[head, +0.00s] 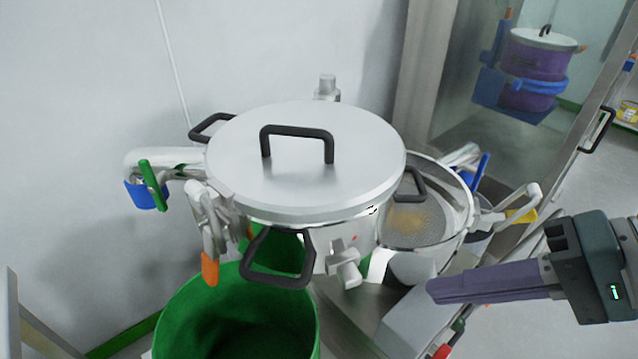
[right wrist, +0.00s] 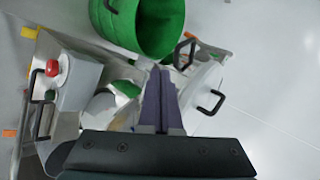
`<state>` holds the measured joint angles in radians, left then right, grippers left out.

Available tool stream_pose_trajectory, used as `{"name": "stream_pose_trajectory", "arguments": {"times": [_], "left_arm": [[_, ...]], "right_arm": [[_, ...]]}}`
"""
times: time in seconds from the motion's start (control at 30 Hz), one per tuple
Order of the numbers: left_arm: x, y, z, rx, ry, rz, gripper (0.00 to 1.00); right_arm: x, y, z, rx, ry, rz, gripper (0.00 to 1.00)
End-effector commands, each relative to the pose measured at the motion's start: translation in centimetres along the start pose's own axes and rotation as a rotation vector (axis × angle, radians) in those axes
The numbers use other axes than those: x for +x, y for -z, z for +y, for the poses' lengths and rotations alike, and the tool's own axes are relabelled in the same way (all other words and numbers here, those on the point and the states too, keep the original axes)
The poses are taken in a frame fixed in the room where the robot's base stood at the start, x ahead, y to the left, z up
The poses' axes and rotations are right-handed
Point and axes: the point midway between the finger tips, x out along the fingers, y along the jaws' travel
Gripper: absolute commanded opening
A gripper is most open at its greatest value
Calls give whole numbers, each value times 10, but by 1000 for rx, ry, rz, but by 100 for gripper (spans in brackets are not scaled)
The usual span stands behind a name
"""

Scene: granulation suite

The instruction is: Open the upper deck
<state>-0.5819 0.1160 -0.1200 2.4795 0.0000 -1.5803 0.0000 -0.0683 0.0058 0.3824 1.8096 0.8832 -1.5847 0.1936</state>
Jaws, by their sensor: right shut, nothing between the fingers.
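The upper deck (head: 235,172) is a round steel vessel part with a flat lid and a black bridge handle (head: 297,132) on top. Black loop handles stick out at its left rear and at its front (head: 278,262). It sits swung to the left, overlapping only part of the lower sieve bowl (head: 424,215), whose mesh with yellowish powder shows. The deck's lid also shows in the right wrist view (right wrist: 205,98), partly behind my fingers. My right gripper (head: 432,291) is shut and empty, to the right of the deck and apart from it. My left gripper is not in view.
A green bin (head: 170,318) stands below the deck at the front. An orange-tipped clamp (head: 209,268) hangs at the deck's left. A grey box with a red button (right wrist: 57,66) shows in the wrist view. A glass door (head: 470,110) is at the back right.

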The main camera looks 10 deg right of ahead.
Motion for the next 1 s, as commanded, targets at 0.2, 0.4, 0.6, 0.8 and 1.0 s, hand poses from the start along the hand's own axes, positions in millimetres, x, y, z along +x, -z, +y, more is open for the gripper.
{"name": "stream_pose_trajectory", "arguments": {"times": [0.2,0.4,0.6,0.8,1.0], "left_arm": [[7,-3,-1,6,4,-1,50],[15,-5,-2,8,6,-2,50],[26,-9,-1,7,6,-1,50],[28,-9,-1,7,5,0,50],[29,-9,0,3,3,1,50]], "right_arm": [[17,6,-6,36,59,2,0],[57,5,-8,33,57,-1,0],[100,6,-9,32,55,0,0],[125,6,-24,31,53,2,0],[135,6,-30,30,50,4,0]]}}
